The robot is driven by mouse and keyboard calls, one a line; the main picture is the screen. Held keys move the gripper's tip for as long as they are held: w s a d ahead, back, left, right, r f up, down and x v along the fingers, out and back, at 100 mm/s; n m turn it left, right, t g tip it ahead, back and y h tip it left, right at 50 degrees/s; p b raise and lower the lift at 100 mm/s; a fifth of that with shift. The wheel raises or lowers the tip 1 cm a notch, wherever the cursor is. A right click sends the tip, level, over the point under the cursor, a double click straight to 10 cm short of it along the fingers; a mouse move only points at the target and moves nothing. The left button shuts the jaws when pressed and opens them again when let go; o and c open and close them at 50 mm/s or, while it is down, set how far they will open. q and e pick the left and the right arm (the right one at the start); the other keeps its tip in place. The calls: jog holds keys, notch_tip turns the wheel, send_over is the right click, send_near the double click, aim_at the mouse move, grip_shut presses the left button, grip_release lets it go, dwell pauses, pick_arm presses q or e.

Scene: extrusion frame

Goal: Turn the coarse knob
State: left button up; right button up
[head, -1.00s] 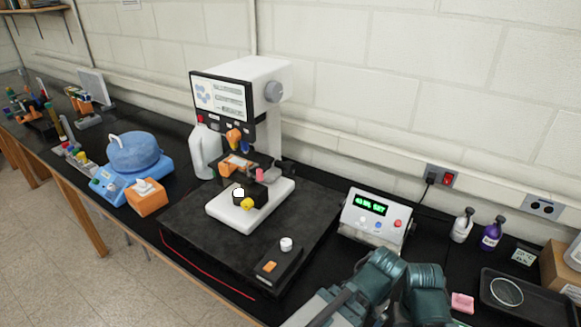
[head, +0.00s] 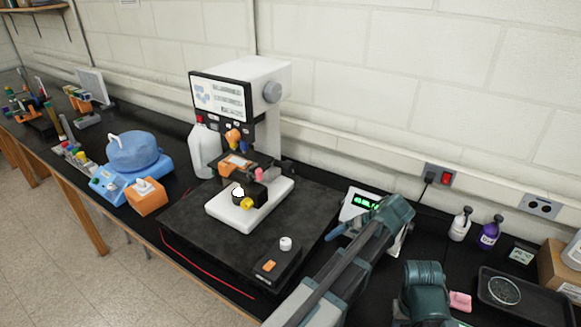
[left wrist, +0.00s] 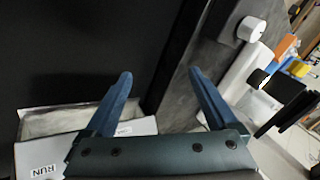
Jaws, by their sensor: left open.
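A white and black microscope-like instrument (head: 262,72) stands on a dark slab. A large grey round knob (head: 272,91) is on its upper right side. No label shows which knob is the coarse one. My left gripper (head: 340,230) is open and empty, right of the slab by the display box, apart from these knobs. In the left wrist view its blue fingers (left wrist: 160,75) are spread.
A small black control box with a white knob (head: 286,243) sits on the slab's front corner. The display box (head: 352,204) is partly hidden behind my left arm. Bottles (head: 461,224) and a black tray (head: 540,312) stand to the right. A blue device (head: 135,155) stands left.

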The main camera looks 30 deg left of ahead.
pick_arm(q)
jog(key=w+a+r+n+y, duration=0.2)
jog(key=w+a+r+n, duration=0.15)
jog(key=w, duration=0.25)
jog(key=w+a+r+n+y, duration=0.2)
jog(key=w+a, duration=0.3)
jog(key=w, duration=0.2)
pick_arm(e)
jog(key=shift+r, duration=0.4)
jog(key=shift+r+p, duration=0.15)
jog(key=shift+p, duration=0.25)
pick_arm(q)
jog(key=n+g+y, duration=0.1)
jog(key=n+y, duration=0.2)
jog(key=n, duration=0.2)
send_near(293, 167)
jog(key=b+x, duration=0.4)
jog(key=x, duration=0.6)
jog(key=shift+s+r+b, duration=0.1)
jog(key=shift+b, duration=0.3)
pick_arm(e)
notch_tip(293, 167, down, 5)
jog(key=shift+r, duration=0.1)
pick_arm(q)
jog(key=shift+a, duration=0.6)
